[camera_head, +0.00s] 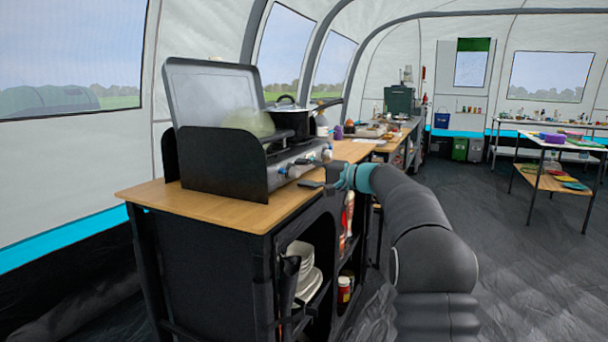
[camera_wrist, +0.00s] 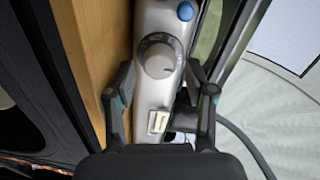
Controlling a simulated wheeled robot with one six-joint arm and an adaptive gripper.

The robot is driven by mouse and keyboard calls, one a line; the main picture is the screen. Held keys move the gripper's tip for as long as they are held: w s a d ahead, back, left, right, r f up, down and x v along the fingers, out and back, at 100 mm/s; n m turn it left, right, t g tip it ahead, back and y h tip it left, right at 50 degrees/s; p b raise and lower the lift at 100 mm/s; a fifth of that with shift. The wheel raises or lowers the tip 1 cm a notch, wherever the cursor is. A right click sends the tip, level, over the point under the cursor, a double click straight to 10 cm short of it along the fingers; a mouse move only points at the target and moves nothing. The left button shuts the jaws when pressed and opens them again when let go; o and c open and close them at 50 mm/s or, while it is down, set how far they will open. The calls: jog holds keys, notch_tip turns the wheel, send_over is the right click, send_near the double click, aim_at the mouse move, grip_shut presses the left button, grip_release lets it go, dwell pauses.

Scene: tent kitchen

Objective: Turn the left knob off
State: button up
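The camp stove (camera_head: 225,160) stands on the wooden counter with its lid raised. Its front panel carries a left knob (camera_head: 293,172) and a right knob (camera_head: 327,155). My gripper (camera_head: 335,172) is beside the panel's right part, in front of it. In the wrist view, a round silver-white knob (camera_wrist: 159,60) lies ahead of my gripper (camera_wrist: 160,80), between its spread fingers. The fingers look apart from the knob. A blue button (camera_wrist: 185,11) and a pale rectangular piece (camera_wrist: 158,122) are on the same panel. I cannot tell which knob this is.
A pot (camera_head: 289,117) sits on the stove near the windshield. A dark flat object (camera_head: 310,184) lies on the counter (camera_head: 225,212) near its front edge. Plates (camera_head: 302,272) and bottles fill the shelves below.

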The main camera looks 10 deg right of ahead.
jog(key=shift+f, duration=0.1)
jog(key=shift+a+f+n+b, duration=0.1)
jog(key=shift+f+n+b, duration=0.1)
jog(key=shift+n+b, duration=0.6)
jog(key=n+b, duration=0.3)
jog(key=n, duration=0.1)
jog(key=shift+s, duration=0.1)
jog(key=n+b, duration=0.2)
jog(key=n, duration=0.3)
jog(key=shift+r+n+t+b, duration=0.15)
jog(key=shift+n+t+b, duration=0.15)
jog(key=shift+t+b, duration=0.1)
jog(key=shift+n+b, duration=0.3)
jog(key=shift+n, duration=0.6)
jog(key=shift+s+n, duration=0.1)
jog(key=shift+n, duration=0.4)
jog(key=b+v, duration=0.2)
jog(key=v, duration=1.1)
jog(key=s+a+f+m+g+h+p, duration=0.1)
jog(key=s+a+f+m+h, duration=0.1)
jog(key=s, duration=0.5)
jog(key=s+a+f+m+g+h+p, duration=0.2)
jog(key=s+a+f+h, duration=0.1)
jog(key=s+a, duration=0.4)
jog(key=s+a+f+m+g+h+p, duration=0.1)
jog(key=s+a+f+m+g+h, duration=0.1)
jog(key=s+a+f, duration=0.3)
jog(key=s, duration=0.4)
jog(key=shift+h+p, duration=0.3)
